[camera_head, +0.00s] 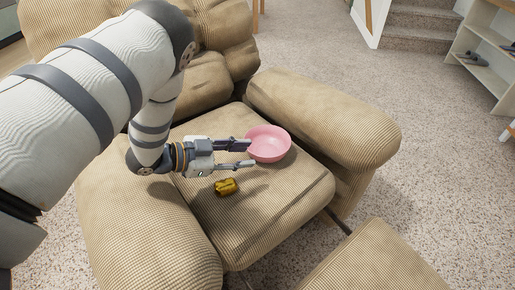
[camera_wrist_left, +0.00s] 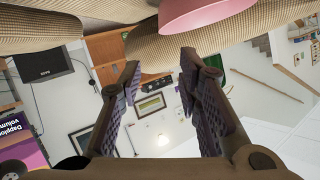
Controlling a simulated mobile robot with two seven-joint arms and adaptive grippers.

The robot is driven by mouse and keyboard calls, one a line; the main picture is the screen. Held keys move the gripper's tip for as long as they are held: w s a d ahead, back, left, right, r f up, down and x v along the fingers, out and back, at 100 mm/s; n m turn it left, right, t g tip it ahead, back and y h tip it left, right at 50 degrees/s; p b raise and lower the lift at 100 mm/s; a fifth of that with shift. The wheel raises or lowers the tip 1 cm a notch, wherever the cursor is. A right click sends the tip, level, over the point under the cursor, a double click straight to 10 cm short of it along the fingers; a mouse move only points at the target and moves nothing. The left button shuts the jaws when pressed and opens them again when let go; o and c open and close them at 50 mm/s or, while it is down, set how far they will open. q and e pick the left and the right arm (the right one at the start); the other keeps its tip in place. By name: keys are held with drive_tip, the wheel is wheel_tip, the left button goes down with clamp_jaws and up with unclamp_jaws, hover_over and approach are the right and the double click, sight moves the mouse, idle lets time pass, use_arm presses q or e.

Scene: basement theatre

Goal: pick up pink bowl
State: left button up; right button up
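The pink bowl (camera_head: 268,143) sits upright on the seat cushion of a tan corduroy armchair (camera_head: 290,185). My left gripper (camera_head: 251,154) reaches over the seat from the left. Its two fingers are apart, with nothing seen between them. The fingertips point at the bowl's left side, and the upper finger's tip is at or very near its edge; I cannot tell if they touch. In the left wrist view the picture is upside down; the bowl (camera_wrist_left: 205,14) shows at the top, beyond the open fingers (camera_wrist_left: 160,62). My right gripper is in neither view.
A small yellow-brown object (camera_head: 226,187) lies on the seat just in front of my left gripper. The chair's padded armrests (camera_head: 325,120) rise on both sides of the seat. A footrest (camera_head: 375,262) stands at the lower right. Carpet (camera_head: 440,150) is open to the right.

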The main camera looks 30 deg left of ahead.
sight(277, 156)
use_arm(q)
drive_tip(key=shift+w+a+f, duration=0.15)
drive_tip(key=shift+a+f, duration=0.15)
drive_tip(key=shift+f, duration=0.35)
drive_tip(key=shift+w+d+f+b, duration=0.1)
drive_tip(key=shift+w+b, duration=0.25)
drive_tip(key=b+x, duration=0.1)
drive_tip(key=x, duration=0.2)
drive_tip(key=b+x, duration=0.1)
drive_tip(key=x, duration=0.3)
drive_tip(key=b+x, duration=0.1)
drive_tip(key=x, duration=0.3)
drive_tip(key=shift+f, duration=0.35)
drive_tip(key=shift+r, duration=0.1)
clamp_jaws()
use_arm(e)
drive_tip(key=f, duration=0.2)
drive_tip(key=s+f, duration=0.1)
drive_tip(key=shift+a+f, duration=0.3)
